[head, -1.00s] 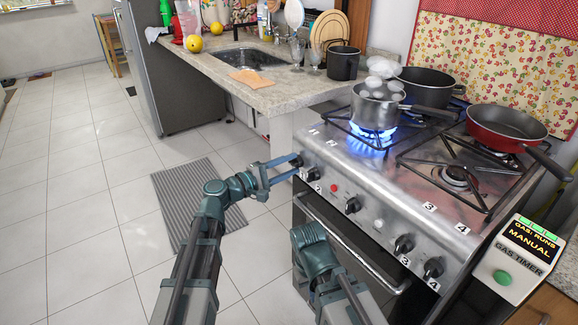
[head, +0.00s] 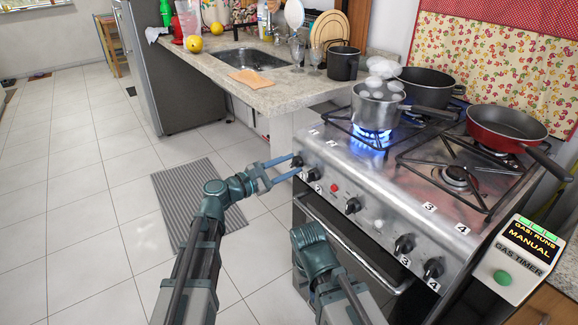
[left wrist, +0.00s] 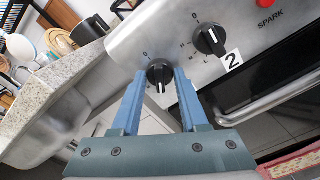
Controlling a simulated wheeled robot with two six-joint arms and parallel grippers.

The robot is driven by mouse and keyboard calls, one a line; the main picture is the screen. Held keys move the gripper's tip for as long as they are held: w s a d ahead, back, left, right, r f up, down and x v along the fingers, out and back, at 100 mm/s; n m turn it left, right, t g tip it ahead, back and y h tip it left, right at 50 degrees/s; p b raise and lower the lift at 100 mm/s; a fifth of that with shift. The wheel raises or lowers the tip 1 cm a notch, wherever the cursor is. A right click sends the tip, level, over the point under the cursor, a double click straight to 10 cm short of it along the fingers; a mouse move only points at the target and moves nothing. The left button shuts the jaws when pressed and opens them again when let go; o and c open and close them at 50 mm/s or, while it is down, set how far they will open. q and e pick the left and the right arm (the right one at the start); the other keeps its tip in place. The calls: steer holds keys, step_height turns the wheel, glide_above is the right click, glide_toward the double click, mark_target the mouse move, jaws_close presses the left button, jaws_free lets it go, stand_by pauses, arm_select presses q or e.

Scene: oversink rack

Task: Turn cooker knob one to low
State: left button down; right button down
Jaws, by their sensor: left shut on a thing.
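Cooker knob one (left wrist: 159,72) is a black knob with a white mark, at the left end of the steel front panel. In the left wrist view its white mark points down the picture, away from the "0" print above it. My left gripper (head: 284,169) has its two blue fingers shut on this knob, one on each side; the fingers (left wrist: 160,90) also show in the left wrist view.
Knob two (left wrist: 209,40) sits close beside knob one. Knobs three (head: 404,244) and four (head: 433,268) are farther right. A red pan (head: 506,128) and a black pot (head: 430,88) stand on the hob. A gas timer box (head: 520,255) reads "GAS: RUNS MANUAL".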

stand_by(0.4)
arm_select(q)
steer(key=shift+c, duration=2.2)
jaws_free()
steer(key=v, duration=1.4)
